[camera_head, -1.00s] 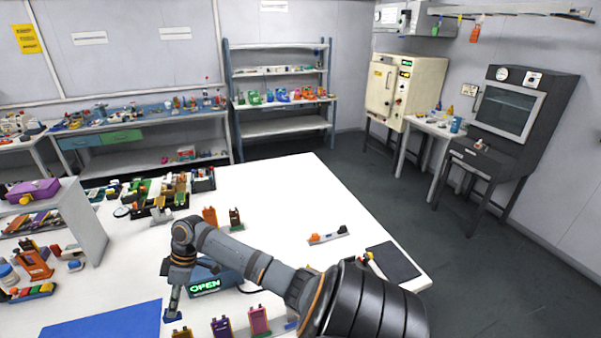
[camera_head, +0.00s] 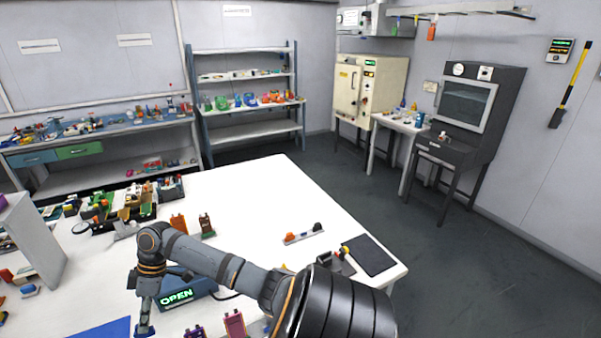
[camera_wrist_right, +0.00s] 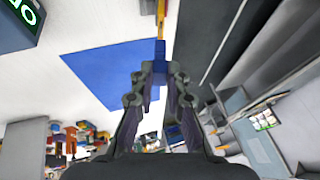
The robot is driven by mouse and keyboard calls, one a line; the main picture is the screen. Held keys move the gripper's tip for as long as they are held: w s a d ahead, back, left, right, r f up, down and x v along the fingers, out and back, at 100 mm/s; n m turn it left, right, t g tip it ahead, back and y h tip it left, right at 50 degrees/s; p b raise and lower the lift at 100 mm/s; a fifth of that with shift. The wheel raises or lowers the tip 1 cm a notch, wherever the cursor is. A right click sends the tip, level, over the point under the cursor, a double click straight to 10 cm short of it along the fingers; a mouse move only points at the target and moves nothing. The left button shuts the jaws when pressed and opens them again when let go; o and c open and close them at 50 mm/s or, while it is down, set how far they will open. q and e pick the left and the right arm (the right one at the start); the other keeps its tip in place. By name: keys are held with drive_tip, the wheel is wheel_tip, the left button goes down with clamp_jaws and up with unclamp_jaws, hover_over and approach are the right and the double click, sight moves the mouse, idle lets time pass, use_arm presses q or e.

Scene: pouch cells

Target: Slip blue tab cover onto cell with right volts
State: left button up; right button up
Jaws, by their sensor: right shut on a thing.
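My right gripper (camera_head: 144,329) points down over the white table, near its front. It is shut on a small blue piece, which looks like the blue tab cover (camera_head: 145,333); in the right wrist view the blue piece (camera_wrist_right: 159,50) shows between the fingertips, with a yellow-orange strip beyond it. A pink pouch cell (camera_head: 234,324) and a purple cell (camera_head: 194,333) stand at the lower edge, right of the gripper. An orange cell (camera_head: 179,223) and a brown cell (camera_head: 207,226) stand farther back. The meter (camera_head: 180,296) reads OPEN. My left gripper is out of view.
A blue mat (camera_head: 104,329) lies left of the gripper. Black trays (camera_head: 126,208) with parts fill the back left. The middle back of the table is bare.

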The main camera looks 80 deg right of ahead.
sight(151, 327)
drive_tip(key=shift+r, duration=0.1)
drive_tip(key=shift+d+p, duration=0.1)
drive_tip(key=shift+p, duration=0.3)
drive_tip(key=shift+s, duration=0.1)
drive_tip(key=shift+f, duration=0.55)
drive_tip(key=shift+s+a+f+b, duration=0.15)
drive_tip(key=shift+a+f+b, duration=0.15)
drive_tip(key=shift+f, duration=0.25)
drive_tip(key=shift+s+a+f, duration=0.1)
drive_tip(key=shift+s+f, duration=0.05)
drive_tip(key=shift+f, duration=0.7)
drive_tip(key=o, duration=0.8)
